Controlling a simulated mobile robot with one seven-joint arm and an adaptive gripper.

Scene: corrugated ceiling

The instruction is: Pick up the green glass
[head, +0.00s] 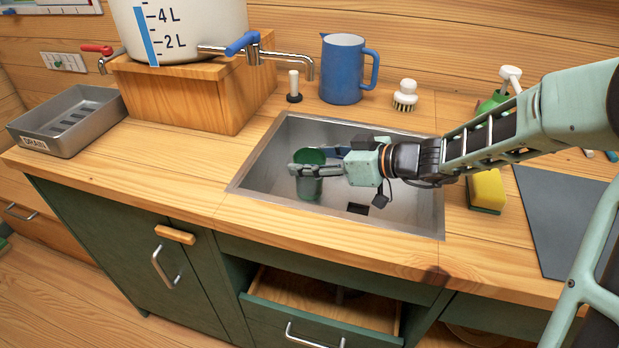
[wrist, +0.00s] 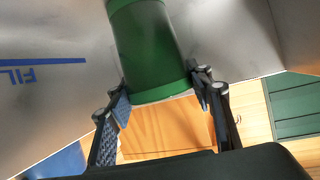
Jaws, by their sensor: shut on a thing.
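The green glass (head: 309,187) is upright in the metal sink (head: 275,178), toward its left side. In the wrist view the glass (wrist: 150,45) shows as a dark green cylinder with a lighter green rim. My gripper (head: 311,162) reaches in from the right and is shut on the glass near its rim, one finger on each side. In the wrist view my gripper (wrist: 160,92) has its fingertips against the rim end of the glass. I cannot tell whether the base of the glass touches the sink floor.
A blue jug (head: 342,70) and a white brush (head: 405,95) stand behind the sink. A yellow sponge (head: 487,189) is to its right. A water tank (head: 180,25) on a wooden block (head: 190,92) is at the back left. A grey tray (head: 70,118) is far left. A drawer (head: 325,303) is open below.

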